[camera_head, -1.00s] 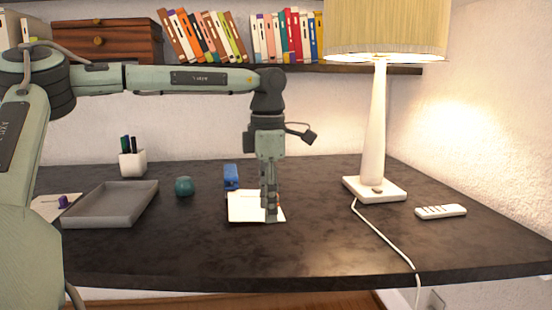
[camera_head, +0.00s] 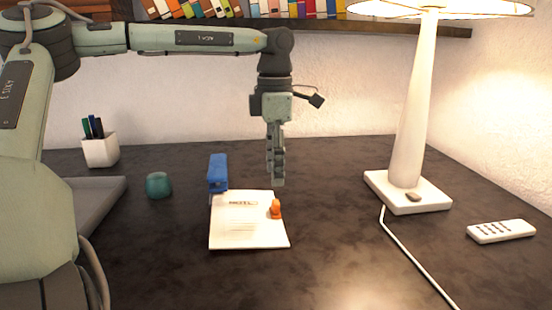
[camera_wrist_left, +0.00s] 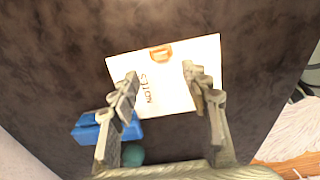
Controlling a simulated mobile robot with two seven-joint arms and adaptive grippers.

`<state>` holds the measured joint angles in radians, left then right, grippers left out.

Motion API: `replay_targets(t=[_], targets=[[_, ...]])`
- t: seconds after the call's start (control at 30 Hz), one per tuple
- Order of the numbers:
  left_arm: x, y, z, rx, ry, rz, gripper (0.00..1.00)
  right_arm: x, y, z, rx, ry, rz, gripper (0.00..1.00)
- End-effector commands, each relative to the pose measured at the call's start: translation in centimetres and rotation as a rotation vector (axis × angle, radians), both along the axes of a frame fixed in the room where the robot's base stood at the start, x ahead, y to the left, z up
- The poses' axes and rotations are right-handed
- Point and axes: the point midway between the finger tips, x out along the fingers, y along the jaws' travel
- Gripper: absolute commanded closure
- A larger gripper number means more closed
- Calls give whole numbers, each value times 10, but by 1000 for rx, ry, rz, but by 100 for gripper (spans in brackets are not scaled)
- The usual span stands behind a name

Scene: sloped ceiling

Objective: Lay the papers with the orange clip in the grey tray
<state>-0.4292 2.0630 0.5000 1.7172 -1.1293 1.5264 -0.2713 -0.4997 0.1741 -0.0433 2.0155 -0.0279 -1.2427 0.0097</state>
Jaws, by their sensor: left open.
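The papers (camera_head: 245,228) lie flat on the dark desk, white with printed text, with the orange clip (camera_head: 276,210) at their right edge. In the left wrist view the papers (camera_wrist_left: 170,95) lie below my open fingers, with the orange clip (camera_wrist_left: 160,54) beyond the fingertips. My left gripper (camera_head: 277,182) is open and empty, pointing down above the desk just behind the clip. The left wrist view shows its two fingers (camera_wrist_left: 158,80) apart. The grey tray (camera_head: 88,212) is at the left, partly hidden by my left arm. My right gripper is not in view.
A blue stapler (camera_head: 218,172) stands against the papers' back left corner.

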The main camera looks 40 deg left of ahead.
Motion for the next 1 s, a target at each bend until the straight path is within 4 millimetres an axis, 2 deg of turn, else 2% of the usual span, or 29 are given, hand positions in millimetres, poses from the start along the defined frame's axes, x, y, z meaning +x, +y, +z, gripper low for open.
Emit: replay_targets(t=[0.5, 0.63, 0.9, 1.0], targets=[[-1, 0, -68, -1, 3, 0, 53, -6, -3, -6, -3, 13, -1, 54], [0, 0, -75, -1, 1, 0, 53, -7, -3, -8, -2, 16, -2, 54], [0, 0, -76, 0, 0, 0, 53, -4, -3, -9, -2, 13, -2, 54], [0, 0, -76, 0, 0, 1, 66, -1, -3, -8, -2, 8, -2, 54]])
